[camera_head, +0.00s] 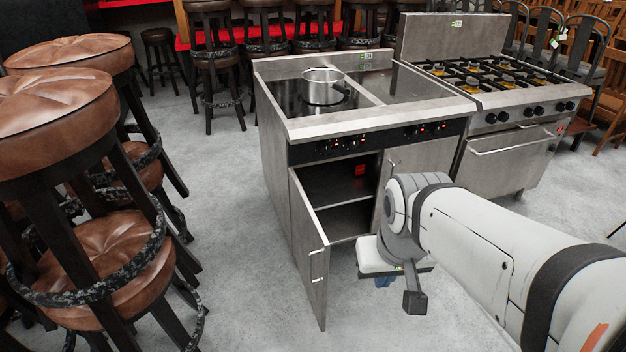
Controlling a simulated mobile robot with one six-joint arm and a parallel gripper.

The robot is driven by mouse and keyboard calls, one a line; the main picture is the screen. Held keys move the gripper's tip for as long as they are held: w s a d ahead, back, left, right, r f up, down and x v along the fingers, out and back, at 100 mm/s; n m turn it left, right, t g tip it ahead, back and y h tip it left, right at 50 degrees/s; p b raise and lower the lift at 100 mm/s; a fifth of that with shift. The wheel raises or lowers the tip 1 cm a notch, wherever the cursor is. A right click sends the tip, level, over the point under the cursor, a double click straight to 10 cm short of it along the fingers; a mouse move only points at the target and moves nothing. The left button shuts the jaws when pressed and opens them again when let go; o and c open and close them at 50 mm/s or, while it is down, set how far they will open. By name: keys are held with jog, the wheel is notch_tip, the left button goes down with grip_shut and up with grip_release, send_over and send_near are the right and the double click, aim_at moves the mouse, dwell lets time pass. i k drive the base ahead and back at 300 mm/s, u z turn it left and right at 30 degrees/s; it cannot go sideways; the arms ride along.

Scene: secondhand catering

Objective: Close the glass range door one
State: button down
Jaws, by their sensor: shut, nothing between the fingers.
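The glass-top range (335,100) stands in the middle, a grey metal cabinet with a dark glass hob. Its left door (312,250) is swung wide open toward me, with a small handle near its free edge. The dark inside and a shelf show behind it. The right door (418,160) looks closed, partly hidden by my arm. My gripper (385,281) is low in front of the range, right of the open door and apart from it in the picture.
A metal pot (323,86) stands on the hob. A gas range (510,150) with a closed oven door adjoins on the right. Brown leather stools (105,250) crowd the left side. Bare grey floor (240,270) lies between the stools and the open door.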

aim_at(310, 244)
jog(key=i, duration=1)
jog(key=z, duration=0.05)
